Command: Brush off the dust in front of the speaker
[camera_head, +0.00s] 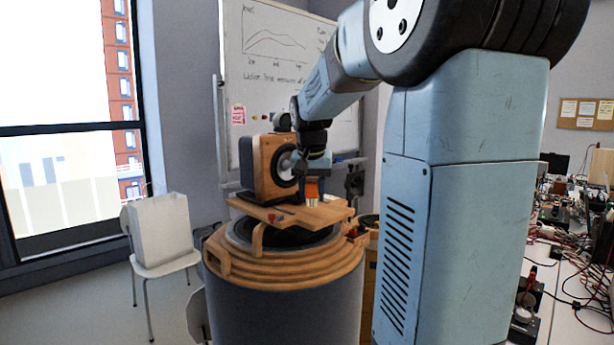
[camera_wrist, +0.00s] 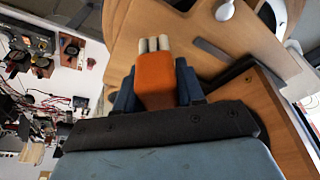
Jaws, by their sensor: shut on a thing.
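The speaker (camera_head: 267,172), a wooden box with a dark round driver, stands on a wooden board (camera_head: 330,212) on top of a round drum. A pale blob (camera_head: 286,161) shows against the driver; I cannot tell whether it is dust or part of the speaker. My gripper (camera_head: 312,178) is shut on an orange brush (camera_wrist: 155,82) with pale bristles (camera_wrist: 153,44). In the head view the brush points down just right of the speaker, with its bristle tips close above or at the board; contact is unclear. The wrist view shows blue fingers on both sides of the brush.
The drum (camera_head: 285,310) has a stepped wooden rim (camera_head: 300,272). Small red parts sit at the board's edges. A white chair (camera_head: 165,262) stands left, a whiteboard (camera_head: 262,50) behind. A bench (camera_head: 560,300) crowded with cables and devices is at right.

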